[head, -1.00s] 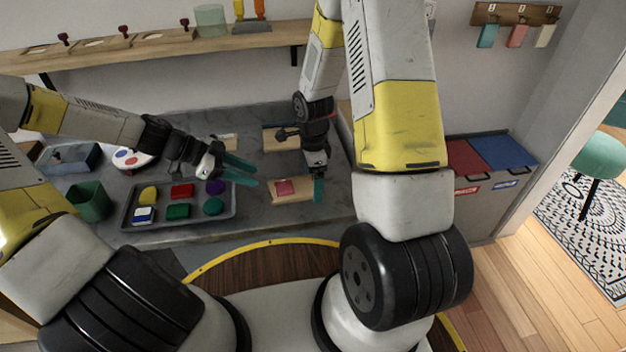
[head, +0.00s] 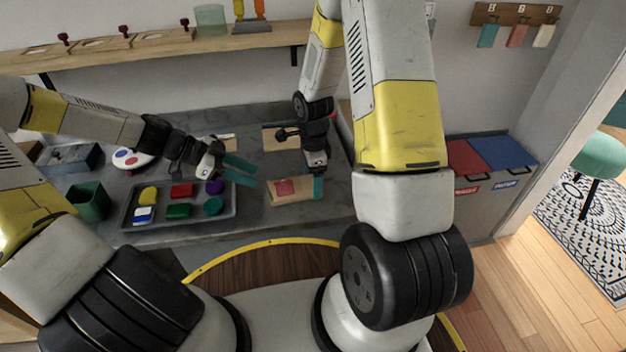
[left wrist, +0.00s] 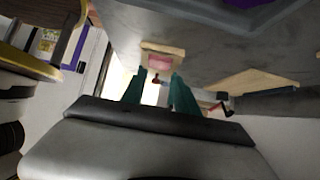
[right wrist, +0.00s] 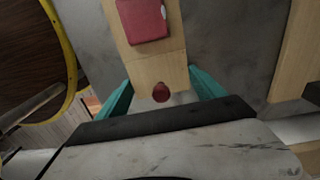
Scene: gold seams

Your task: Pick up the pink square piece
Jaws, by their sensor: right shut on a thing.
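The pink square piece (head: 285,187) lies on a small wooden board (head: 302,192) with a dark red knob (right wrist: 160,92). The piece also shows in the left wrist view (left wrist: 158,62) and, cut by the top edge, in the right wrist view (right wrist: 145,20). My right gripper (head: 318,186) is at the board's right end, with its teal fingers shut on the board's two sides. My left gripper (head: 252,175) is open and empty, left of the board, with its fingers pointing toward it. It is apart from the pink piece.
A grey tray (head: 128,217) with several coloured pieces lies left of the board. A green cup (head: 90,202) stands further left. Another wooden board (head: 278,140) lies behind. The counter's front edge is close to the board.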

